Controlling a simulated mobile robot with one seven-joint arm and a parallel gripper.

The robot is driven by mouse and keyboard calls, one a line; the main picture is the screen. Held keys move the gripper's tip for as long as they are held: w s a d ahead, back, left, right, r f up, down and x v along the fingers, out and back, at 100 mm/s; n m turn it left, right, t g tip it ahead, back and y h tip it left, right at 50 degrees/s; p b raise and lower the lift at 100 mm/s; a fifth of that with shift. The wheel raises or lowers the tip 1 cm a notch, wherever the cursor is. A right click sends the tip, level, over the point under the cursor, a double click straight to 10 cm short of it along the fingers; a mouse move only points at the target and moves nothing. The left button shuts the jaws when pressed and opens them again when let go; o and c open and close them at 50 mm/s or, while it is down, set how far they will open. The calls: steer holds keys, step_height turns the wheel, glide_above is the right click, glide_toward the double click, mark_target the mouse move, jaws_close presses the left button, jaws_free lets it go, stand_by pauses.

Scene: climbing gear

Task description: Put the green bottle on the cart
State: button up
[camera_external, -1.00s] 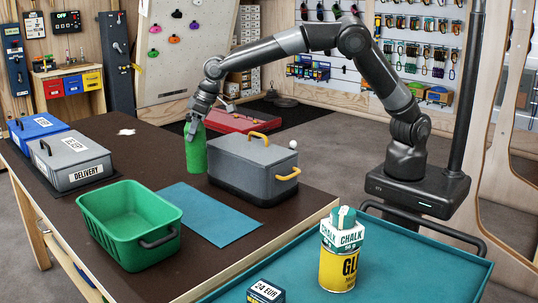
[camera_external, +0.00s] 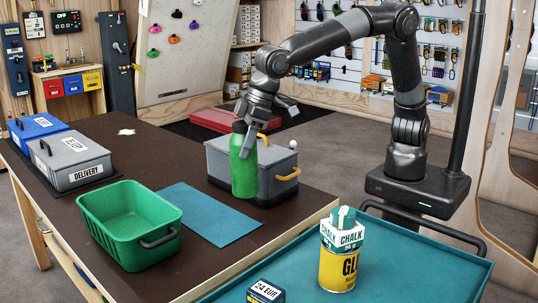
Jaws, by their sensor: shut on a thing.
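The green bottle (camera_external: 243,172) is upright in my gripper (camera_external: 248,138), which is shut around its dark top. In the picture the bottle is in front of the grey box with yellow handles (camera_external: 219,163) and hides part of it. I cannot tell for sure how far its base is above the table. The cart (camera_external: 420,272) has a teal top with a dark rail and stands at the lower right, in front of my arm's base. The bottle is to the left of the cart, over the dark table.
On the cart stand a yellow tin with a chalk box on it (camera_external: 338,268) and a small dark price block (camera_external: 265,292); its right part is bare. On the table (camera_external: 165,160) are an empty green crate (camera_external: 130,227), a blue mat (camera_external: 215,212) and a grey delivery box (camera_external: 75,165).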

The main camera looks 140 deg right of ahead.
steer(key=s+a+r+n+y, duration=0.15)
steer(key=s+a, duration=0.35)
steer(key=a, duration=0.7)
steer(key=s+a+n, duration=0.3)
steer(key=s+a, duration=0.1)
steer(key=a, duration=0.9)
steer(key=s+a+r+n+y, duration=0.15)
steer(key=s+a, duration=0.35)
steer(key=a, duration=0.7)
steer(key=a+f, duration=1.2)
steer(key=shift+a+t+h, duration=0.15)
steer(key=shift+t+h, duration=0.25)
steer(key=o, duration=1.5)
steer(key=shift+f, duration=0.1)
steer(key=v, duration=1.2)
